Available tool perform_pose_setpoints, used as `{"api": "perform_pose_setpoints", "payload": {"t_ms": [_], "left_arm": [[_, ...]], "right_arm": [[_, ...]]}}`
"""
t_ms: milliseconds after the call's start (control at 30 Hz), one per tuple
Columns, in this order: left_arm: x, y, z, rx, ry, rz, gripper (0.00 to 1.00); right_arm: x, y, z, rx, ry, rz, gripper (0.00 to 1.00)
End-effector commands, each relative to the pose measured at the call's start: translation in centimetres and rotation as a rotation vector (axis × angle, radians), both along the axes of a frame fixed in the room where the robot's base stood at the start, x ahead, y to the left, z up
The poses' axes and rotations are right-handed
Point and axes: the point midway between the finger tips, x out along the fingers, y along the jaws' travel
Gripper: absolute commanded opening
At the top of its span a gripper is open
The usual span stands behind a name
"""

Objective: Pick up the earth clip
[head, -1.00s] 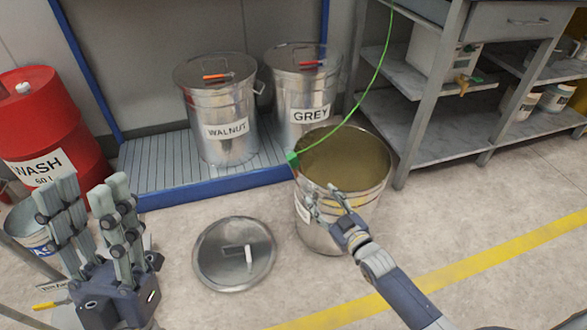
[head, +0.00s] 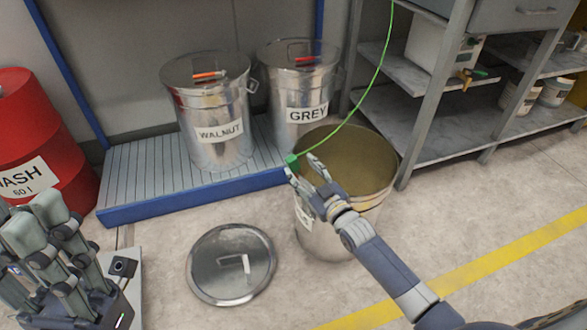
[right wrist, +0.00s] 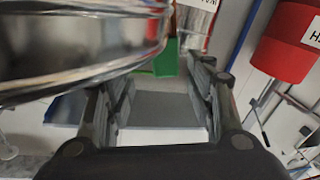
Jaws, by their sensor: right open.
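The earth clip (head: 291,160) is a small green clip at the left rim of the open metal bucket (head: 370,207), on the end of a thin green cable (head: 364,98). My right gripper (head: 302,167) is open, with its fingertips close to the clip at the bucket's rim. In the right wrist view the green clip (right wrist: 167,58) shows beyond the spread fingers (right wrist: 160,95), partly hidden by the shiny bucket wall. I cannot tell whether a finger touches it. My left gripper (head: 45,235) is at the lower left, away from the clip.
Lidded drums marked WALNUT (head: 219,134) and GREY (head: 306,114) stand on a blue-edged grating (head: 140,175). A round lid (head: 215,278) lies on the floor left of the bucket. A grey shelf (head: 425,135) stands behind right; a red drum (head: 40,140) is far left.

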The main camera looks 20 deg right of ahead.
Motion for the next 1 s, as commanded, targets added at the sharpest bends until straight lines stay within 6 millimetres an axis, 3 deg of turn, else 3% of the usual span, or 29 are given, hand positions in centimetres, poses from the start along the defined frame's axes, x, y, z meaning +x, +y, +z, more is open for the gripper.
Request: {"api": "perform_pose_setpoints", "payload": {"t_ms": [233,500,800,1000], "left_arm": [[0.2,-0.1,-0.8,0.003,-0.019,0.001,0.40],[0.6,-0.2,0.3,0.007,-0.080,0.005,0.40],[0.6,-0.3,0.6,0.008,-0.083,0.004,0.40],[0.6,-0.3,0.6,0.008,-0.083,0.004,0.40]], "right_arm": [[2.1,1.0,-0.2,0.000,-0.003,0.001,0.50],[4.8,1.9,-0.1,0.000,0.000,0.000,0.50],[5.1,2.0,0.0,0.000,0.001,0.001,0.50],[5.1,2.0,0.0,0.000,0.001,0.001,0.07]]}}
